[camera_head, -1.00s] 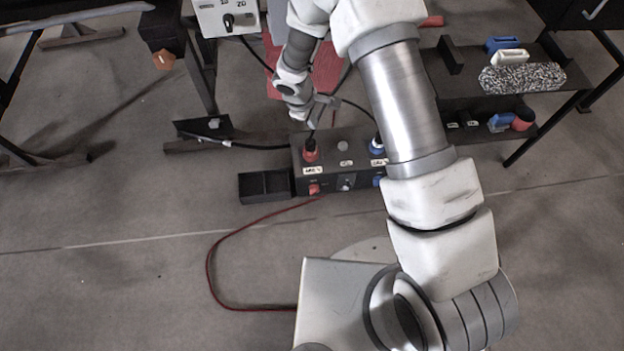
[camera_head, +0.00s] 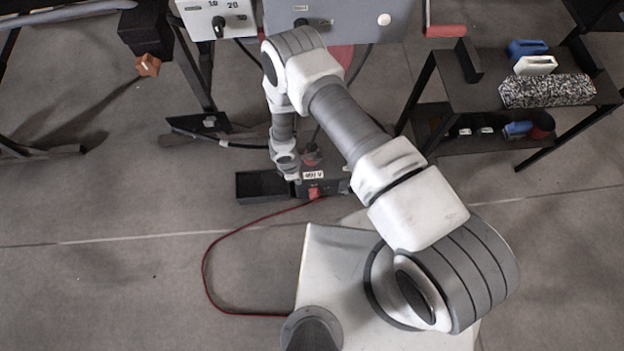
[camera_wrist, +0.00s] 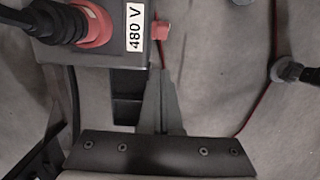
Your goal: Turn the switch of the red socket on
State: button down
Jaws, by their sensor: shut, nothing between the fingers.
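The red socket (camera_wrist: 97,22) is on a dark box (camera_wrist: 105,52), with a black plug (camera_wrist: 70,22) in it and a "480 V" label (camera_wrist: 135,27) beside it. The red switch (camera_wrist: 161,30) sticks out from the box's side next to the label. In the head view the same red switch (camera_head: 314,193) shows on the box's front face. My gripper (camera_wrist: 160,72) is shut and empty. Its fingertips point toward the switch and look apart from it in the wrist view. In the head view my arm hides part of the box and the other socket.
A black open bin (camera_head: 258,186) stands left of the box. A red cable (camera_head: 208,262) loops over the floor. A grey panel (camera_head: 345,20) and a white dial panel (camera_head: 215,17) stand behind. A dark shelf (camera_head: 470,105) with several items is at right.

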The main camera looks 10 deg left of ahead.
jog(key=b, duration=0.5)
send_over(313, 190)
jog(key=s+a, duration=0.2)
jog(key=a, duration=0.1)
notch_tip(313, 190, down, 10)
jog(key=shift+w+d+f+b, duration=0.2)
jog(key=shift+d+f, duration=0.45)
jog(key=shift+d, duration=0.05)
jog(key=shift+w+d+f+b, duration=0.15)
jog(key=shift+d+f, duration=0.45)
jog(key=shift+d, duration=0.05)
jog(key=shift+d+r+p, duration=0.1)
jog(key=shift+r+p, duration=0.05)
jog(key=shift+p, duration=0.3)
jog(key=shift+d+y+p, duration=0.2)
jog(key=shift+y+p, duration=0.6)
jog(key=shift+p, duration=0.15)
